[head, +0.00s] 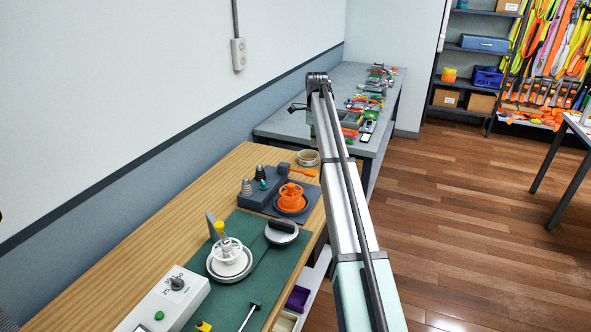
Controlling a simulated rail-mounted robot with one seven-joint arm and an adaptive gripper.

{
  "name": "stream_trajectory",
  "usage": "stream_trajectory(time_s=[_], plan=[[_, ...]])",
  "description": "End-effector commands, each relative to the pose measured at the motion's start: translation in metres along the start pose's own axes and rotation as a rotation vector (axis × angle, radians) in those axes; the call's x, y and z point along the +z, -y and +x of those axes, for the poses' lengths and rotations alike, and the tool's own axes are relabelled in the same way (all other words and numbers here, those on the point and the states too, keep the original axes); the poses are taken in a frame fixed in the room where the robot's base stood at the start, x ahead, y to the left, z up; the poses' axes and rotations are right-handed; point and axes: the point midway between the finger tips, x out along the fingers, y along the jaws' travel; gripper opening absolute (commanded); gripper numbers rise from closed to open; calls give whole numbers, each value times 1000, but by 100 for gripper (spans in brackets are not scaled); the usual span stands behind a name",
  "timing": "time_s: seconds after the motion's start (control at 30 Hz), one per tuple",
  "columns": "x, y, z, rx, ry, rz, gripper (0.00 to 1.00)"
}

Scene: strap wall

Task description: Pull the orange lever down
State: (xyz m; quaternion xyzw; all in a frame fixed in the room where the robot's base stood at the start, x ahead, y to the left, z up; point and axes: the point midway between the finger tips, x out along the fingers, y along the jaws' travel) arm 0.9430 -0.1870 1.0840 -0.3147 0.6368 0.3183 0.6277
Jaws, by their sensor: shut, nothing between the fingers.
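A small orange handle (302,173) sticks out to the right of a dark block at the back of the wooden bench. It may be the orange lever, but it is too small to be sure. My arm rises from the bottom right and bends at the top. What looks like my gripper (293,107) is a small dark shape left of the bend, in front of the grey bench. It is shut and empty, beyond and above the orange handle and apart from it. Part of its wrist is hidden behind the arm.
An orange spoked wheel (290,195) stands on a dark grey mat. A white wheel (229,252) and a control box (168,302) are nearer. The grey bench (285,126) carries many small coloured items. The wooden floor (470,210) to the right is clear.

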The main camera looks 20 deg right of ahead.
Motion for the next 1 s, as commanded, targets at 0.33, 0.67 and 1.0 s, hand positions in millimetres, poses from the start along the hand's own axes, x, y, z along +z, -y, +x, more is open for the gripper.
stream_trajectory(time_s=[0.33, 0.67, 1.0], plan=[[1, 10, -29, -10, 9, 55, 0], [1, 9, -25, -10, 9, 53, 0], [0, 8, 22, -8, 8, 53, 0]])
